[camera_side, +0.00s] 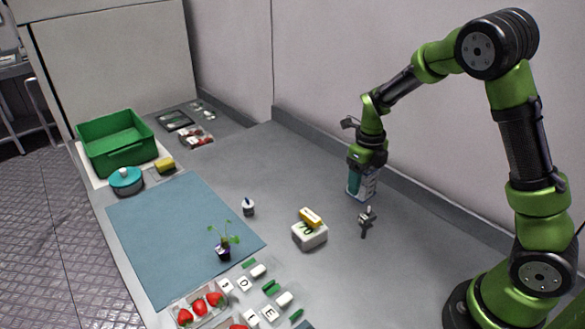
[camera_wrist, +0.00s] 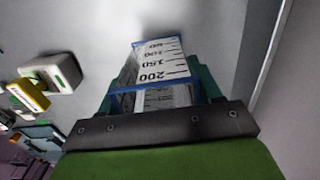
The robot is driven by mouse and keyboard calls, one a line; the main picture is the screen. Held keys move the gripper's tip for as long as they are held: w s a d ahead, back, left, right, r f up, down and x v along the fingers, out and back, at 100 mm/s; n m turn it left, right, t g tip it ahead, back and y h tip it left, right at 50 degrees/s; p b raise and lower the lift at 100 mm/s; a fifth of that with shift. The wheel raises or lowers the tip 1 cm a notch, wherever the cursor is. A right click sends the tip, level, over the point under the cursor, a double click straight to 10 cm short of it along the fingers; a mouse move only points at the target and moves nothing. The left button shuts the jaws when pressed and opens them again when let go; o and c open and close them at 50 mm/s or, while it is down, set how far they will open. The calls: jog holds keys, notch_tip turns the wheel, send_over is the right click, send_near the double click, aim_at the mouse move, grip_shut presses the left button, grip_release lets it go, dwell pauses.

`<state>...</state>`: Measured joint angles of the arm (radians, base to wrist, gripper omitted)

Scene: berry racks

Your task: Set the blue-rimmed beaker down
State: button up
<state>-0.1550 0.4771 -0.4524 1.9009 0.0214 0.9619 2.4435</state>
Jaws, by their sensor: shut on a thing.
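The blue-rimmed beaker (camera_side: 368,188) is at the back of the grey counter, close to the wall. In the wrist view the beaker (camera_wrist: 160,68) shows a blue rim and black volume marks such as 150 and 200. My gripper (camera_side: 357,180) points down and is shut on the beaker. Its teal fingers sit on either side of the beaker in the wrist view (camera_wrist: 158,88). The beaker looks upright, with its base at or just above the counter; I cannot tell whether it touches.
A white box with a yellow block (camera_side: 311,217) and a small dark tool (camera_side: 366,220) are nearby. A blue mat (camera_side: 160,235) bears a potted seedling (camera_side: 224,245). A green crate (camera_side: 115,155) stands far left. Strawberry trays (camera_side: 180,298) lie in front. Counter left of the beaker is clear.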

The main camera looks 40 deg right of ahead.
aim_at(361, 190)
jog(key=shift+f, duration=1.85)
jog(key=shift+f, duration=0.15)
jog(key=o, duration=1)
jog(key=shift+o, duration=0.2)
